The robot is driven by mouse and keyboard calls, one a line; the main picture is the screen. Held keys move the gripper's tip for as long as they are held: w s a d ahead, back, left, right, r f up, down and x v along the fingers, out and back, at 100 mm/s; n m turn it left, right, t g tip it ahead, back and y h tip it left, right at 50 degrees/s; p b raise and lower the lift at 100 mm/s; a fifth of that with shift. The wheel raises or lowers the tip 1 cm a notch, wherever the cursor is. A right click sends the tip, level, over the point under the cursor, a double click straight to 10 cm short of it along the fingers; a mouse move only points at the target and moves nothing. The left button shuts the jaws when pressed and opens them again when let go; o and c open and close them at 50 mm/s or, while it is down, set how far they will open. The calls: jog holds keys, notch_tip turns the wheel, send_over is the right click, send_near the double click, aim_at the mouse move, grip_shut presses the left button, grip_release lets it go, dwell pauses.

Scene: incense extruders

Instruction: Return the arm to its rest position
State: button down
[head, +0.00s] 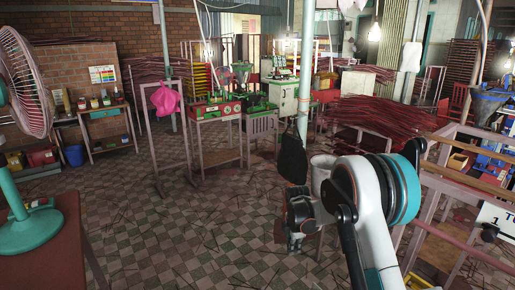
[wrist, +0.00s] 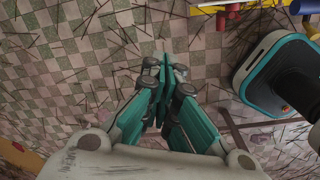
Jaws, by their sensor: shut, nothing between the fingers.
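My arm (head: 372,205) rises from the lower right of the head view and folds down at its elbow. My gripper (head: 296,240) hangs at the end of it, dark and seen partly from behind, over the tiled floor. In the wrist view my gripper (wrist: 165,78) shows with its teal fingers brought together. Nothing is between the fingertips. Under it lies the checkered floor with thin dark sticks scattered about.
A table with a teal-based fan (head: 30,225) stands at the left. A wooden rack (head: 450,195) stands close at the right of my arm. A black bag (head: 292,158) hangs behind my gripper. The tiled floor (head: 180,225) in the middle is open, with loose sticks.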

jog(key=s+d+r+m+t, duration=0.15)
jog(key=s+r+m, duration=0.5)
jog(key=r, duration=0.65)
jog(key=s+d+r+m+t, duration=0.1)
jog(key=s+d+r+m, duration=0.15)
jog(key=s+r, duration=0.8)
jog(key=s+d+r+m+t, duration=0.1)
jog(key=s+r+m+t, duration=0.1)
jog(key=s+m, duration=0.4)
jog(key=s+d+r+m+t, duration=0.1)
jog(key=s+m, duration=0.4)
jog(key=s, duration=1.1)
jog(key=shift+r+m+t, duration=0.4)
jog(key=shift+r+t, duration=0.05)
jog(key=shift+r, duration=0.45)
jog(key=shift+d, duration=0.1)
